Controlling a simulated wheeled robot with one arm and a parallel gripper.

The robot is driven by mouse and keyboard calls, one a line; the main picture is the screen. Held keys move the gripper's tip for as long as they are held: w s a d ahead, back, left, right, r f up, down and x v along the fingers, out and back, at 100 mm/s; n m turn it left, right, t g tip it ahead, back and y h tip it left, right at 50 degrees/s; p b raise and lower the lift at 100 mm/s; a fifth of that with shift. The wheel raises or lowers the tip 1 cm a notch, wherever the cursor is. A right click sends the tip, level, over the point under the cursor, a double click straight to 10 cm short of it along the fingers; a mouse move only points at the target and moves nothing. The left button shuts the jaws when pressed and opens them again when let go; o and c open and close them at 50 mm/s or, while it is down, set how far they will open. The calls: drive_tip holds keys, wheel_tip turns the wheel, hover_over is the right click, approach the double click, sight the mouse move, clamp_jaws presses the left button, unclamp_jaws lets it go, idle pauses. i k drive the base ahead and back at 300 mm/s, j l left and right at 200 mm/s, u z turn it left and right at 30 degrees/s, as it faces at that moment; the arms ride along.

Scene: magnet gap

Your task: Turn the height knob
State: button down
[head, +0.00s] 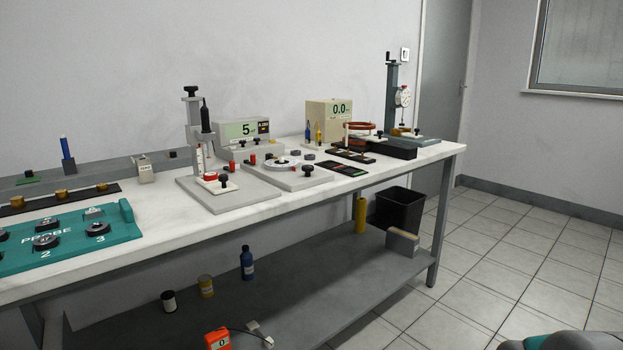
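A grey stand (193,128) stands upright on a grey base plate (232,200) near the middle of the bench. A black knob (191,90) sits on top of it; it looks like the height knob, but no label is readable. A black probe (205,116) hangs beside the column, above a small red and white piece (211,177). Another black knob (223,179) sits low on the base plate. My gripper is not in view, and nothing touches the stand.
The white bench (150,228) carries a teal probe board (70,240), a meter reading 5 (242,130), a beige meter reading 0.0 (329,118) and a dial gauge stand (391,95). A black bin (399,209) stands beyond the bench.

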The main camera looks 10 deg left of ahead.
sight(191, 90)
drive_tip(key=i+j+u, duration=0.2)
drive_tip(key=u, duration=0.2)
drive_tip(key=i+j+u, duration=0.45)
drive_tip(key=u, duration=0.3)
drive_tip(key=i+l, duration=0.05)
drive_tip(key=i, duration=0.05)
